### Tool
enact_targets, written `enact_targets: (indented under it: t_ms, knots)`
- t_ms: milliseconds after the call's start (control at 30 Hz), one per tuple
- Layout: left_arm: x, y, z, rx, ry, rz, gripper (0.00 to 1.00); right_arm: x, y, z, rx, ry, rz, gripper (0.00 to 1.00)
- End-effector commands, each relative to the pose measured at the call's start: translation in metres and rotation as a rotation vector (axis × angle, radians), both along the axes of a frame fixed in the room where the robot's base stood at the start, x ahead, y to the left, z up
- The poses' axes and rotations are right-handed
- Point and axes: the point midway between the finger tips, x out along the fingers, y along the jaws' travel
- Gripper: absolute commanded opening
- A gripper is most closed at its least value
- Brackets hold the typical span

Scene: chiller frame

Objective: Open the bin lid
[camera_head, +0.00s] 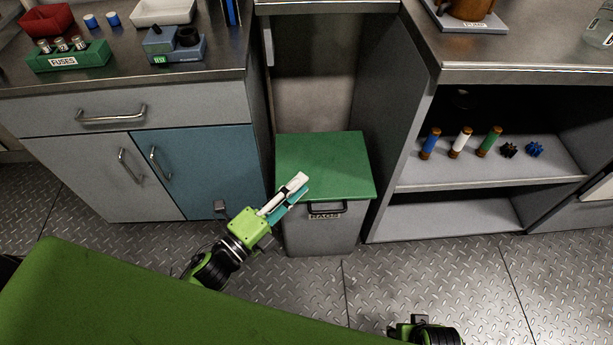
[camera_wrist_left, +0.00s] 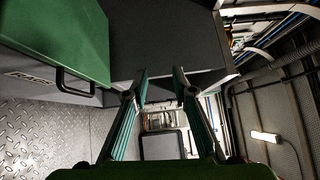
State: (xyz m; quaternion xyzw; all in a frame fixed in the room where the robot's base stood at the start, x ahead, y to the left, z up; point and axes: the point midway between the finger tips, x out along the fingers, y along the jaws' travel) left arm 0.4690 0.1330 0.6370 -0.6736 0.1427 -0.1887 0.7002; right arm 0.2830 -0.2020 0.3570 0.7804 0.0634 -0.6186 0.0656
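A grey bin (camera_head: 325,236) with a flat green lid (camera_head: 330,160) stands on the floor in a recess between two cabinets. The lid lies flat and closed. A dark bar handle (camera_head: 340,209) is at the lid's front edge, above a RAGS label. My left gripper (camera_head: 299,186) appears over the lid's front left part in the head view. In the left wrist view its fingers (camera_wrist_left: 160,82) are apart with nothing between them. The lid (camera_wrist_left: 60,35) and handle (camera_wrist_left: 72,82) lie left of the fingers there.
A cabinet with a blue door (camera_head: 205,165) stands left of the bin. An open shelf unit (camera_head: 490,178) with several coloured cylinders is on the right. Counters above hold a fuse rack (camera_head: 68,58) and other items. The metal floor (camera_head: 420,265) before the bin is clear.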

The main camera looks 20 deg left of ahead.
Motion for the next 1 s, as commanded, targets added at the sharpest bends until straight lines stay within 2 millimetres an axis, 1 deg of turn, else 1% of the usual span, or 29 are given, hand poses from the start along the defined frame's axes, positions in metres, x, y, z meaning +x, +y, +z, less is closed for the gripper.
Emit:
enact_targets:
  t_ms: [100,600,700,767,867,933,967,1000]
  knots:
    - [-0.003,0.002,0.000,0.000,-0.001,0.000,0.25,0.000,0.000,0.000,0.000,0.000,0.000,0.40]
    - [-0.003,0.002,0.000,-0.001,0.002,0.001,0.25,0.000,0.000,0.000,0.000,0.000,0.000,0.40]
    - [0.001,0.007,-0.007,-0.029,0.039,0.031,0.25,0.000,0.000,0.000,0.000,0.000,0.000,0.40]
    - [0.005,0.016,-0.017,-0.070,0.098,0.077,0.25,0.000,0.000,0.000,0.000,0.000,0.000,0.40]
    - [0.011,0.040,-0.048,-0.190,0.260,0.205,0.25,0.000,0.000,0.000,0.000,0.000,0.000,0.40]
    - [0.009,0.059,-0.080,-0.301,0.408,0.322,0.25,0.000,0.000,0.000,0.000,0.000,0.000,0.40]
    - [0.006,0.067,-0.094,-0.352,0.474,0.375,0.25,0.000,0.000,0.000,0.000,0.000,0.000,0.40]
    - [0.000,0.075,-0.114,-0.419,0.561,0.445,0.25,0.000,0.000,0.000,0.000,0.000,0.000,0.40]
